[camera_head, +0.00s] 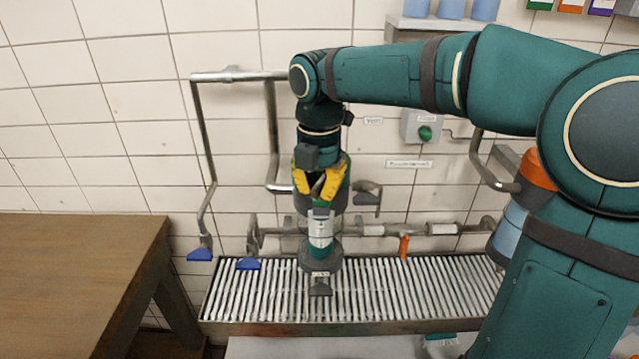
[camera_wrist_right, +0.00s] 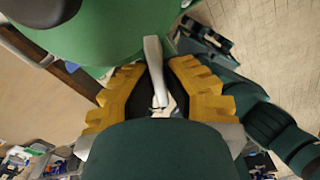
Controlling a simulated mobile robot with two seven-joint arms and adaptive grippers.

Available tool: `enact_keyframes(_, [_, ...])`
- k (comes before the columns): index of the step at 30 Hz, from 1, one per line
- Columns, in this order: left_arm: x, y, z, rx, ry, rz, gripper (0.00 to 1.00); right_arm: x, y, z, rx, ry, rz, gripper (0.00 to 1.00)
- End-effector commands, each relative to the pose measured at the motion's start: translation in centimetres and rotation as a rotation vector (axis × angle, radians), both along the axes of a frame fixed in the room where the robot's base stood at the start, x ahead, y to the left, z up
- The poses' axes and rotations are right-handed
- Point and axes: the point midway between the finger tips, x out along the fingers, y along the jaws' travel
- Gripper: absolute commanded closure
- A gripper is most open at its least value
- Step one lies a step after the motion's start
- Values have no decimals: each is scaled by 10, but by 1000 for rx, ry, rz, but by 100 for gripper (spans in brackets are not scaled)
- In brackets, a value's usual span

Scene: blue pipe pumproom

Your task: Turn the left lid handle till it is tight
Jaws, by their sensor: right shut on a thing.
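My right gripper (camera_head: 317,188) points down with its yellow fingers at a green rounded housing (camera_head: 337,197) of a pump unit in front of the tiled wall. In the right wrist view, the right gripper (camera_wrist_right: 158,98) is shut on a slim grey lid handle (camera_wrist_right: 153,55), which stands between the yellow pads in front of the large green housing (camera_wrist_right: 120,25). Below it in the head view is a pale, labelled cylinder (camera_head: 320,230) on a dark base. The lid seam is hidden, so its tightness cannot be told. My left gripper is not in view.
The unit stands at a slatted metal grate (camera_head: 420,285). A wooden table (camera_head: 70,270) is at left. Pipes with blue levers (camera_head: 200,254) run down the wall. A grey box with a green button (camera_head: 424,132) is on the wall behind my right arm.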

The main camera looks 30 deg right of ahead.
Motion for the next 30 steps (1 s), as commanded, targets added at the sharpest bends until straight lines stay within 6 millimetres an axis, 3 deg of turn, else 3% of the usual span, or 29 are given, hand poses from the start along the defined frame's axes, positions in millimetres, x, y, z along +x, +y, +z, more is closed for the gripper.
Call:
enact_keyframes(7, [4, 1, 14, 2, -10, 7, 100, 1, 1, 0, 1, 5, -167, 100])
enact_keyframes(17, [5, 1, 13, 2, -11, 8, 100, 1, 1, -2, 1, 6, -191, 100])
enact_keyframes(20, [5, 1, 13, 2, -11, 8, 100, 1, 1, -1, 1, 6, -190, 64])
enact_keyframes(21, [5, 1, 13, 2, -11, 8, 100, 1, 1, -1, 2, 5, -190, 60])
enact_keyframes(30, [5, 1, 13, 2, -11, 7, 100, 2, 1, 0, 1, 1, -189, 60])
